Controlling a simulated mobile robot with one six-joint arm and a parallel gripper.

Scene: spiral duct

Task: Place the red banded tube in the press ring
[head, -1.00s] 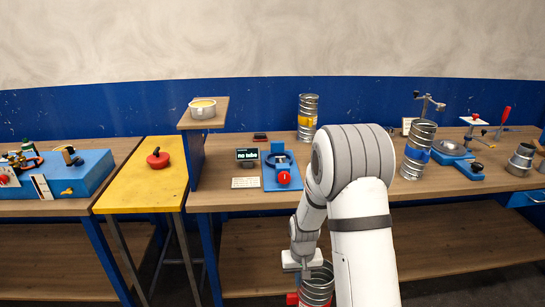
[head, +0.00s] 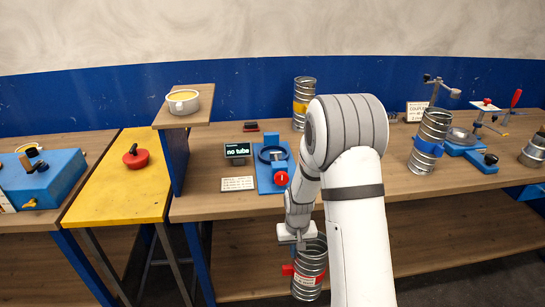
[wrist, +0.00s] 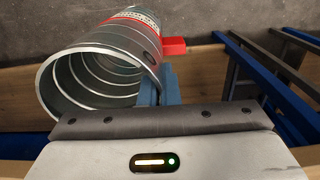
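The red banded tube (head: 309,258) is a ribbed metal tube with a red band and a red tab, held roughly upright in front of the bench. My gripper (head: 297,240) is at its top rim. In the wrist view the tube (wrist: 105,55) shows its open end, and my gripper (wrist: 162,85) is shut on its wall, one finger inside and one outside. The press ring (head: 272,152) is a dark ring on a blue base on the bench, with a red knob in front. It looks empty and lies beyond and above the tube.
A display (head: 238,152) beside the press reads "no tube". A yellow banded tube (head: 303,105) stands behind the press, a blue banded tube (head: 431,140) to the right. A raised shelf (head: 190,112) with a cup stands left. My arm hides some bench.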

